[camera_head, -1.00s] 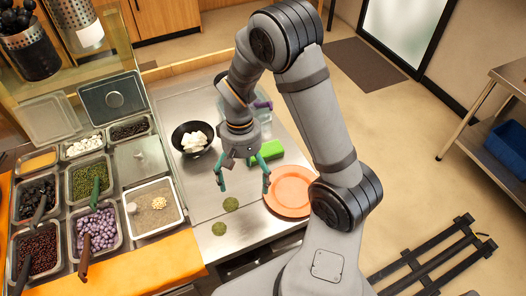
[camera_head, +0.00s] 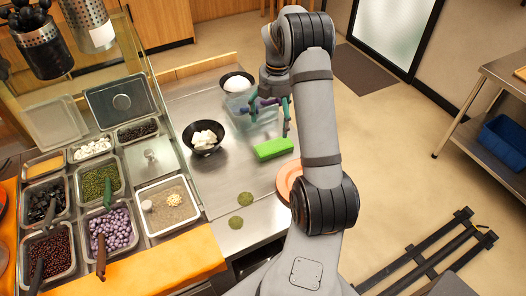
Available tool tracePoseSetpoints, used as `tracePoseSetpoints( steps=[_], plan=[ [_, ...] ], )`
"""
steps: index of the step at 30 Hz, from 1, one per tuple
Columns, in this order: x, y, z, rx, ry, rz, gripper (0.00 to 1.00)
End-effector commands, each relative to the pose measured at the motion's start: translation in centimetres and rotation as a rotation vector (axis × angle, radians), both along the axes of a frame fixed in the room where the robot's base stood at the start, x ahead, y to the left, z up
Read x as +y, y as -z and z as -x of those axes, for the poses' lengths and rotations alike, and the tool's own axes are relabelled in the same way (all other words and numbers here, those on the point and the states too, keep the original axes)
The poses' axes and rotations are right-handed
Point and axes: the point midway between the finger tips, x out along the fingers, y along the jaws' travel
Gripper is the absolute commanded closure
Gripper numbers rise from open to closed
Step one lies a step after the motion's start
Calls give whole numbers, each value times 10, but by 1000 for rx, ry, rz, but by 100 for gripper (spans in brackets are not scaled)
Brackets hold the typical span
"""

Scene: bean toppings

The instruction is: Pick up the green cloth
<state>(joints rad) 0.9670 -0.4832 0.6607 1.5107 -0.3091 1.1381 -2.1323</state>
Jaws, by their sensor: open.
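The green cloth (camera_head: 273,149) is a bright green folded block lying on the steel counter, right of the black bowl with white chunks. My gripper (camera_head: 270,122) has teal fingers and is open. It hangs above and just behind the cloth in the picture, near the clear container. No contact with the cloth can be made out. My arm covers the counter to the right of the cloth.
A black bowl of white chunks (camera_head: 206,138) stands left of the cloth. A clear container (camera_head: 240,112) and a bowl with a white mound (camera_head: 237,84) stand behind. An orange plate (camera_head: 285,184) is partly hidden by my arm. Topping trays (camera_head: 170,205) fill the left.

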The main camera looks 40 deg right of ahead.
Motion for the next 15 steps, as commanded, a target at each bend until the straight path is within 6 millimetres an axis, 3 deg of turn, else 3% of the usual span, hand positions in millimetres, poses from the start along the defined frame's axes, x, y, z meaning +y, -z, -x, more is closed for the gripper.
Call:
tracePoseSetpoints(
  steps=[9,15],
  plan=[
    [-3,43,1,3,-15,-1,6],
    [-1,57,-1,2,-16,0,6]
  ],
)
